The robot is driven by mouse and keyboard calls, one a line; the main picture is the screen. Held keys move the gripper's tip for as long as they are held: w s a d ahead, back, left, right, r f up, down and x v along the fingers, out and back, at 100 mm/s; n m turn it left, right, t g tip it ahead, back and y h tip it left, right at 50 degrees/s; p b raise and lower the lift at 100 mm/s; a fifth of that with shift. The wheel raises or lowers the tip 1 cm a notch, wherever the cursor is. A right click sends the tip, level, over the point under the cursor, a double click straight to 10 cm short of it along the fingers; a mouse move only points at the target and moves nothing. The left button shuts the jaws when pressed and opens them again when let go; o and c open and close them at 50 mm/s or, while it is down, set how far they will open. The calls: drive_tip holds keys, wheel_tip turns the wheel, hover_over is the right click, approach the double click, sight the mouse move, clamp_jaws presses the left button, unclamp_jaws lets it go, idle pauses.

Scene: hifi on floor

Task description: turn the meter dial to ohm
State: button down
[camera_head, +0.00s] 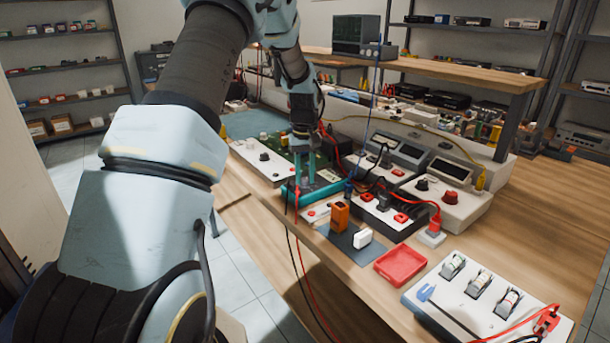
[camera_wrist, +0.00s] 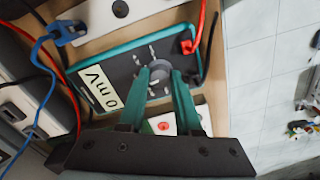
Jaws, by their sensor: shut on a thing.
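The meter (camera_head: 325,192) is a flat box with a teal rim, lying on the wooden bench. In the wrist view the meter (camera_wrist: 108,78) has a dark face and a pale display (camera_wrist: 98,90) reading "0 mV". Its round grey dial (camera_wrist: 160,68) has pale marks around it. My gripper (camera_head: 305,184) points down over the meter, its teal fingers on the dial. In the wrist view my gripper (camera_wrist: 160,78) is shut on the dial, one finger on each side. The fingers hide part of the dial, and I cannot tell which mark it points to.
Red and black leads (camera_wrist: 196,28) run from the meter's end. A blue plug and lead (camera_wrist: 66,34) lie beside it. An orange block (camera_head: 340,217), a white block (camera_head: 362,238) and a red tray (camera_head: 401,265) are nearby. White instruments (camera_head: 441,198) stand at the right.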

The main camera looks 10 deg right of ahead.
sight(305, 179)
drive_tip(key=m, duration=0.4)
drive_tip(key=shift+r+m, duration=0.1)
drive_tip(key=shift+m, duration=0.2)
drive_tip(key=m+p, duration=0.1)
drive_tip(key=m, duration=0.4)
drive_tip(key=m+p, duration=0.1)
drive_tip(key=m, duration=0.4)
drive_tip(key=shift+m, duration=0.4)
drive_tip(key=m+p, duration=0.1)
drive_tip(key=m, duration=0.3)
drive_tip(key=shift+p, duration=0.3)
drive_tip(key=shift+m, duration=0.3)
drive_tip(key=c, duration=0.6)
unclamp_jaws()
wheel_tip(305, 179, up, 11)
drive_tip(key=b, duration=0.2)
